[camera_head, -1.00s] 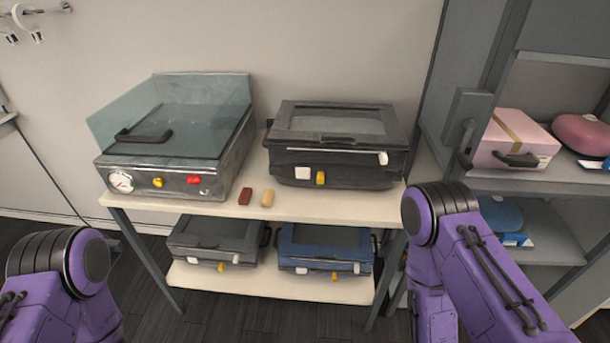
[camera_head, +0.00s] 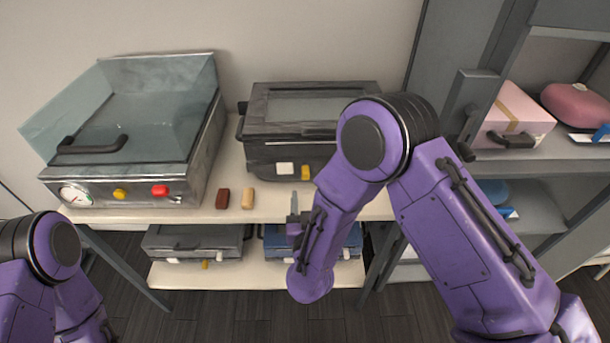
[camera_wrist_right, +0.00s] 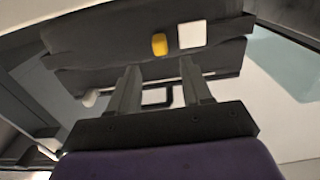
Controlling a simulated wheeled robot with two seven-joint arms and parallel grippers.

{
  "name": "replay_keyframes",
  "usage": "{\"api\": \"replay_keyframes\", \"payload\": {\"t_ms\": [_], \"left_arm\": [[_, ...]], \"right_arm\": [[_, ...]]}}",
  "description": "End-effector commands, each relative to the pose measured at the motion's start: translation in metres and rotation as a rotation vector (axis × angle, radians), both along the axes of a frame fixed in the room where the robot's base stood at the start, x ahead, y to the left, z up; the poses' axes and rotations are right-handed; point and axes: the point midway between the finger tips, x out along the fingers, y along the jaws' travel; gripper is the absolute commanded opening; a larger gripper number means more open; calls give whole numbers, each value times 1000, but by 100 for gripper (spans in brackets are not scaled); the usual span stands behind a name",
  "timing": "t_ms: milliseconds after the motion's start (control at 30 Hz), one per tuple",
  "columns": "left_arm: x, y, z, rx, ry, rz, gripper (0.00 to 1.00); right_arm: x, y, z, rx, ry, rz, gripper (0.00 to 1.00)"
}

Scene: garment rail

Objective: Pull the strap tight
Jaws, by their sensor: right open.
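A dark grey case (camera_head: 262,125) stands on the upper shelf with a white tab (camera_head: 285,168) and a yellow tab (camera_head: 305,172) on its front. Both tabs also show in the right wrist view, white (camera_wrist_right: 192,35) and yellow (camera_wrist_right: 159,44). My right gripper (camera_head: 294,205) is in front of this case near the shelf edge. In the right wrist view its fingers (camera_wrist_right: 158,82) are apart, with a black loop (camera_wrist_right: 157,96) showing between them. I cannot tell whether that loop is a strap. A pink case (camera_head: 519,108) at the right carries a tan band. My left gripper is out of view.
A machine with a clear lid (camera_head: 150,90) stands left on the shelf (camera_head: 270,204). Two more cases, grey (camera_head: 195,240) and blue (camera_head: 275,237), sit below.

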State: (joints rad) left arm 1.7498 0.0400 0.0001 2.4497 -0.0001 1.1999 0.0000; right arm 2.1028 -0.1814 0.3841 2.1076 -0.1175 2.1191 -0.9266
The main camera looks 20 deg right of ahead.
Motion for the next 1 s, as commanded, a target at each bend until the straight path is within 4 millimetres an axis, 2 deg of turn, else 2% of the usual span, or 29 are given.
{"api": "replay_keyframes", "payload": {"t_ms": [133,300,433,667,700,833,867,1000], "left_arm": [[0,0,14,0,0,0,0],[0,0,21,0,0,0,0],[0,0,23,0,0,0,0],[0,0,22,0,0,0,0],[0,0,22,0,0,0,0],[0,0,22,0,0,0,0],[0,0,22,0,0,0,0],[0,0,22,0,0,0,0]], "right_arm": [[34,-10,4,5,0,-3,49],[63,-17,2,3,2,0,49],[74,-20,0,2,3,1,49],[75,-20,-1,1,3,3,49],[75,-20,-1,1,3,3,46],[75,-20,-1,1,3,3,3],[75,-20,-1,1,3,3,0],[75,-20,-1,2,3,3,0]]}}
